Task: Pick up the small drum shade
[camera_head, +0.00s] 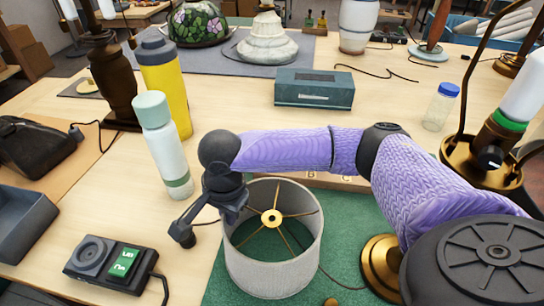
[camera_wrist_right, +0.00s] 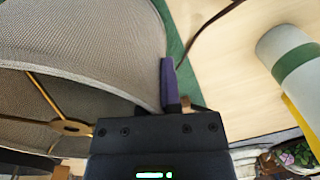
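The small drum shade (camera_head: 272,266) is pale grey, with brass spokes and a hub inside. It is upright over the green mat (camera_head: 348,215); I cannot tell whether its bottom touches. My right gripper (camera_head: 236,212) is at the shade's left rim. In the right wrist view, the shade (camera_wrist_right: 95,45) fills the upper left. One purple finger of my right gripper (camera_wrist_right: 165,88) lies close against the outside of its wall, near the gripper's middle. The other finger is hidden by the shade; the gripper looks shut on the wall. My left gripper is not in view.
A white-green bottle (camera_head: 164,150) and a yellow bottle (camera_head: 168,85) stand left of the gripper. A control box (camera_head: 110,262) lies front left. A brass lamp base (camera_head: 381,268) is right of the shade. A teal box (camera_head: 314,88) sits behind.

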